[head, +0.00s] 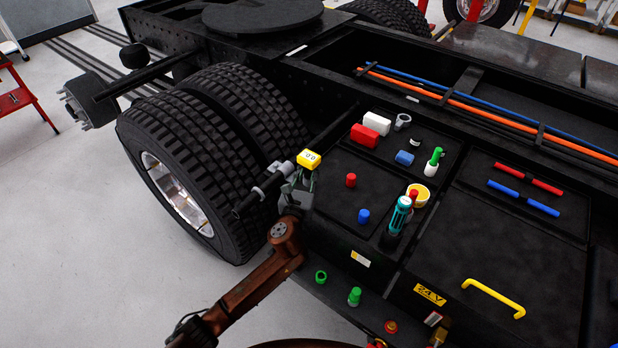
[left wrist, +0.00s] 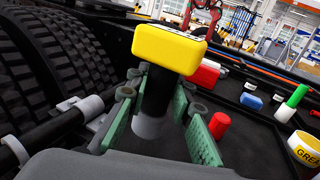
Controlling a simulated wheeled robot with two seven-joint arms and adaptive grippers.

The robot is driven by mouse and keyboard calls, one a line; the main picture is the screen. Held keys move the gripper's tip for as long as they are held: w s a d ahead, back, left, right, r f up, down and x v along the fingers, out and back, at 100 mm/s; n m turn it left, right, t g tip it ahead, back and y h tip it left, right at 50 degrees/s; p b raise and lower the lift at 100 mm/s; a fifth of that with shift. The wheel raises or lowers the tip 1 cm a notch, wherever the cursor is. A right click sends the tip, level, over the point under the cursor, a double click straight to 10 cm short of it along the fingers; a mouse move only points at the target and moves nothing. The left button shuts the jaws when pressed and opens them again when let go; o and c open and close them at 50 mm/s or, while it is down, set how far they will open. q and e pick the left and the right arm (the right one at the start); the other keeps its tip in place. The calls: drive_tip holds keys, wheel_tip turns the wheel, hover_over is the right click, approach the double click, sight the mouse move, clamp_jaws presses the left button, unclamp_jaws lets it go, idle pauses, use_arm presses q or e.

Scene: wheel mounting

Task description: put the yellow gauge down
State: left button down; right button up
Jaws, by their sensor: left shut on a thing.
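The yellow gauge (head: 309,159) is a small block with dark marks on its top face. My left gripper (head: 298,180) is shut on it and holds it at the left edge of the black deck, beside the dual tyres. In the left wrist view the yellow gauge (left wrist: 168,48) stands above the fingers. Its dark stem runs down between the green finger pads of my left gripper (left wrist: 160,110). The stem's lower end and any contact below are hard to make out. My right gripper is not in view.
The black deck (head: 337,190) carries a red cap (head: 351,180), a blue cap (head: 363,216), red and white blocks, a yellow grease tub (head: 419,193) and a teal-topped cylinder (head: 400,215). The tyres (head: 190,150) and a dark bar (head: 250,197) stand close left of the gripper.

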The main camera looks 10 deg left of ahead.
sight(307, 181)
use_arm(q)
drive_tip(key=f, duration=0.1)
drive_tip(key=f+b, duration=0.1)
drive_tip(key=f, duration=0.2)
drive_tip(key=shift+w+b, duration=0.3)
drive_tip(key=shift+w, duration=0.05)
drive_tip(key=shift+r, duration=0.2)
drive_tip(key=shift+f, duration=0.15)
drive_tip(key=c, duration=1.7)
unclamp_jaws()
drive_tip(key=shift+f, duration=0.1)
drive_tip(key=shift+s, duration=0.2)
drive_tip(key=s, duration=0.4)
drive_tip(key=s+a+p, duration=0.1)
drive_tip(key=s, duration=0.6)
drive_tip(key=shift+s+a+r+p, duration=0.2)
drive_tip(key=shift+s+a+p, duration=0.1)
drive_tip(key=shift+a+p, duration=0.1)
